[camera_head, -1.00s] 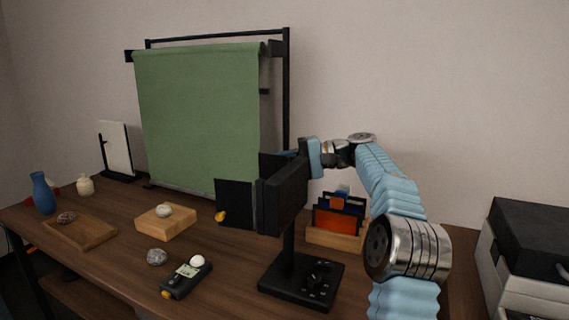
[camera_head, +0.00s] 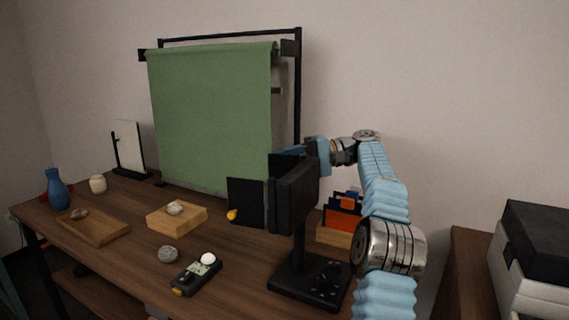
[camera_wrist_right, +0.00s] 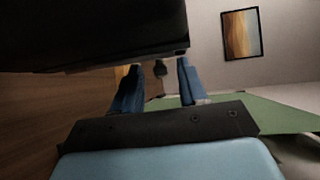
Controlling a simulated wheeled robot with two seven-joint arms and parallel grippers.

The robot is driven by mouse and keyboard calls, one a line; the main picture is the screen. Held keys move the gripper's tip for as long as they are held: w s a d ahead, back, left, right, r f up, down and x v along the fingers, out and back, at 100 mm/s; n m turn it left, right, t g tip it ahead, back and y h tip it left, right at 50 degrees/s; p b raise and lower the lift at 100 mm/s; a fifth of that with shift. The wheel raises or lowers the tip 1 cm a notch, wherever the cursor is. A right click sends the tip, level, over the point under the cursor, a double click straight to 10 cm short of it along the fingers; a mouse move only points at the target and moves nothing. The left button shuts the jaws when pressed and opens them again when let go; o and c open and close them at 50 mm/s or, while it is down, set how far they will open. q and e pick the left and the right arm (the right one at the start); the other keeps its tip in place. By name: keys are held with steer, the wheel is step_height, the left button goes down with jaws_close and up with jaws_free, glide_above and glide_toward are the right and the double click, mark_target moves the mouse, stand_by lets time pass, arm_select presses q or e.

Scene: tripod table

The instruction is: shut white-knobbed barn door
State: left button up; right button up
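A black lamp head (camera_head: 294,196) stands on a post above a black base (camera_head: 311,281). A black flap (camera_head: 246,201) with a yellow knob (camera_head: 232,215) sticks out at its left. Another dark flap (camera_head: 284,163) shows at its upper back. I cannot make out a white knob on any flap. My right gripper (camera_head: 297,152) is behind the top of the lamp head, partly hidden by it. In the right wrist view its two blue fingers (camera_wrist_right: 160,86) are apart, with a small dark piece seen between them. Contact cannot be told. My left gripper is out of view.
A green backdrop (camera_head: 212,120) on a black frame stands behind. An orange-and-blue file holder (camera_head: 342,222) is right of the lamp. A light meter (camera_head: 197,276), a stone (camera_head: 168,254) and a wooden block (camera_head: 177,217) lie to its left. Black-and-white boxes (camera_head: 535,255) stand far right.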

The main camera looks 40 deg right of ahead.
steer(key=shift+r, duration=0.1)
arm_select(q)
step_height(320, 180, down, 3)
steer(key=b, duration=0.3)
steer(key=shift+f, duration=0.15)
arm_select(e)
steer(key=s+a+r, duration=1)
steer(key=r, duration=0.3)
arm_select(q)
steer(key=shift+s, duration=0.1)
